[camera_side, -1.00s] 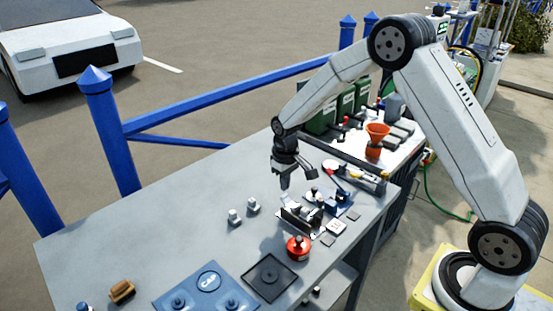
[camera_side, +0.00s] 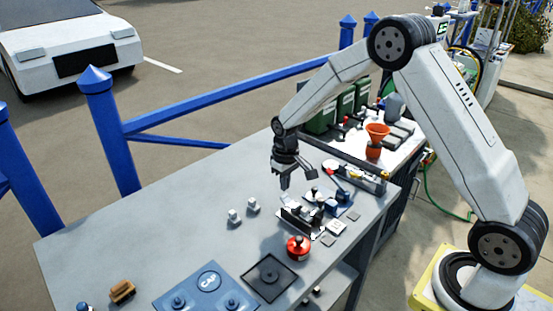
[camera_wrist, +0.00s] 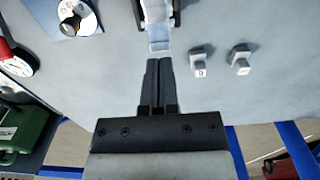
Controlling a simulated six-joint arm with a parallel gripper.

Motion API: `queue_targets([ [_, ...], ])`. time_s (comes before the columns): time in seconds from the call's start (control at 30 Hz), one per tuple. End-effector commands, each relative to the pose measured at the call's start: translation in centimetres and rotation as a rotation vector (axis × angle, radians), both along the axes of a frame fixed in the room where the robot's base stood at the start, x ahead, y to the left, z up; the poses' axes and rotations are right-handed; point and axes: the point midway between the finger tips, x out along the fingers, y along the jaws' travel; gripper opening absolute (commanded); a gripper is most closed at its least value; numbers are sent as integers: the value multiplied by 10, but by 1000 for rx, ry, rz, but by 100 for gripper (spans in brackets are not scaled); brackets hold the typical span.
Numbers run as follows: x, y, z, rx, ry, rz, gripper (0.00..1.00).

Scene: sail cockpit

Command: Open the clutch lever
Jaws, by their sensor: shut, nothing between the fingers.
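The clutch (camera_side: 298,216) is a small dark and pale metal fitting on the grey bench in the side view. In the wrist view, its pale lever (camera_wrist: 159,42) reaches in from the top edge, its end just beyond my fingertips; the rest of the clutch is cut off. My gripper (camera_side: 285,187) points down above the bench, just behind and above the clutch. In the wrist view, the two dark fingers (camera_wrist: 160,64) are together with nothing between them. I cannot tell whether the fingertips touch the lever.
Two small pale blocks (camera_side: 234,216) stand left of the clutch. A red round knob (camera_side: 299,246) and a black square tray (camera_side: 271,276) are nearer the front. A blue fitting (camera_side: 335,201) lies to the right. An orange funnel (camera_side: 377,132) stands behind.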

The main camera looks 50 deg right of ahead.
Motion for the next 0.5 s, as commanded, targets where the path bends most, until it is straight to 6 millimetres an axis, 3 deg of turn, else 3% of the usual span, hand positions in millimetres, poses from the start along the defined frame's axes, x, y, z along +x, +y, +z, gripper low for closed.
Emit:
queue_targets([
  [0.5, 0, 0, -6, 0, 0, 0, 0],
])
